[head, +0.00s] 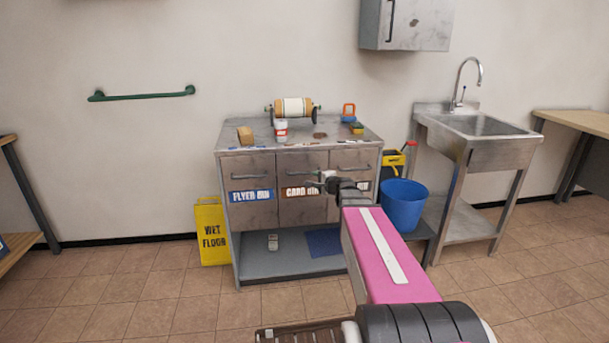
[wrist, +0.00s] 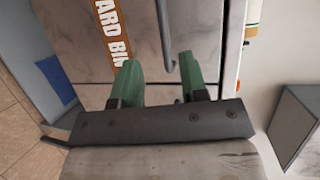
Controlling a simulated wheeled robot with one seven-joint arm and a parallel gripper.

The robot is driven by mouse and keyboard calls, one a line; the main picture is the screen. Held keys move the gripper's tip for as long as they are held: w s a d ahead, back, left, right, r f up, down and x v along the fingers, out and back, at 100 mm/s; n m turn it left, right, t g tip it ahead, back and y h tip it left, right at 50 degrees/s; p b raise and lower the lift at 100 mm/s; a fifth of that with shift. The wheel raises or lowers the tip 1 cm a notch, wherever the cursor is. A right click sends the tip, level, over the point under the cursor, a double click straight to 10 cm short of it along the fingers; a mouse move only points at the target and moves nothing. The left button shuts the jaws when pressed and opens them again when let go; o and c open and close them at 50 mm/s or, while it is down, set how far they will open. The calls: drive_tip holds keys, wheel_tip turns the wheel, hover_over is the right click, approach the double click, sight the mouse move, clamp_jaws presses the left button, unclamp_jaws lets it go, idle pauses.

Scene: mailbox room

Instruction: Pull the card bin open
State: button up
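The card bin (head: 292,208) is the middle grey drawer of a metal cabinet, with an orange-brown label and a bar handle; it looks shut. In the wrist view its label (wrist: 112,35) reads "ARD BIN" and runs sideways, and the dark handle (wrist: 165,35) stands near the picture's middle. My gripper (head: 323,183) is in front of the card bin in the head view. In the wrist view my gripper (wrist: 158,62) has its two green fingers apart, with the handle's near end between them in the picture. I cannot tell whether they touch it.
The flyer bin (head: 251,212) is left of the card bin; a third drawer, right, is partly hidden by my arm. A yellow wet floor sign (head: 211,232) stands left, a blue bucket (head: 404,206) and a sink (head: 478,125) right. The floor in front is clear.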

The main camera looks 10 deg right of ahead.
sight(305, 173)
drive_tip(key=x, duration=1.1)
drive_tip(key=shift+d+r, duration=0.1)
drive_tip(key=shift+r, duration=0.15)
clamp_jaws()
